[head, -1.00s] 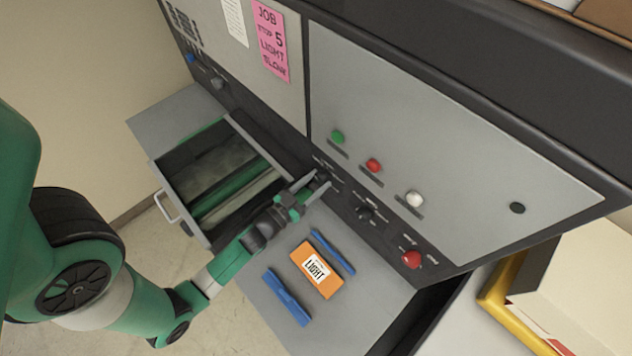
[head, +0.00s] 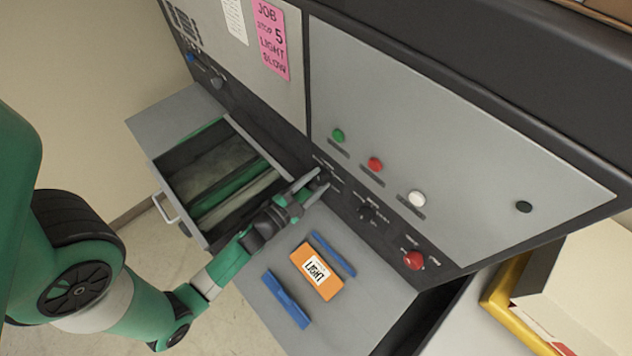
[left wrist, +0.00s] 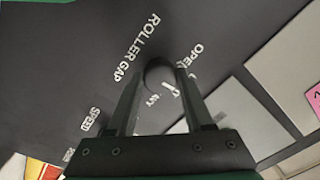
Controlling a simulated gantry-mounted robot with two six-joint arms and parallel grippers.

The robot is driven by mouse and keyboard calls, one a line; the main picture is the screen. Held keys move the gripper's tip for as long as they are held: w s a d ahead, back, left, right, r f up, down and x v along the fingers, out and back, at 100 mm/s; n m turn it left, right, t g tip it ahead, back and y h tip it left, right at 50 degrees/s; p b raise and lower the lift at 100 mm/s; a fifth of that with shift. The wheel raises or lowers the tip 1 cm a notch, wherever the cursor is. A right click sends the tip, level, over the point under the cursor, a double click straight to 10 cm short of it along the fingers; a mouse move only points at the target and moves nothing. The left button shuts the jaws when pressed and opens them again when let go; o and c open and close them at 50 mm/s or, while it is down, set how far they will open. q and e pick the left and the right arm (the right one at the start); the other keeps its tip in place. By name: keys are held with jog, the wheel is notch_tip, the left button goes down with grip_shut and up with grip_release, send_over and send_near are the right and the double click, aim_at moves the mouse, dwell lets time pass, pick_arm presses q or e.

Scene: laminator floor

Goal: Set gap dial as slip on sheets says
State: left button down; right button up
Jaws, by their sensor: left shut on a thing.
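My left gripper (head: 318,180) reaches the dark control strip, its two fingers closed around the gap dial. In the left wrist view the fingers hold the round dark gap dial (left wrist: 159,74) beside the white words ROLLER GAP. A white mark shows by the dial between the fingers. OPEN reads to its right; another label is partly hidden, so I cannot read the full setting. On the grey table lies an orange stack (head: 318,286) with a white slip (head: 315,269) reading LIGHT. My right gripper is not in view.
A pink note (head: 270,42) reads JOB, STOP 5, LIGHT, SLOW. Green (head: 338,135), red (head: 375,164) and white (head: 417,198) buttons sit above the strip. Another dark dial (head: 367,212) and a red knob (head: 413,261) lie to the right. Blue bars (head: 287,299) flank the stack.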

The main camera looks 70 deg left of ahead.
pick_arm(q)
jog(key=shift+m, duration=0.4)
jog(key=shift+c, duration=1.4)
grip_release()
jog(key=shift+s, duration=0.1)
jog(key=p+v, duration=0.1)
jog(key=v, duration=1)
jog(key=shift+s+d, duration=0.15)
jog(key=shift+d, duration=0.05)
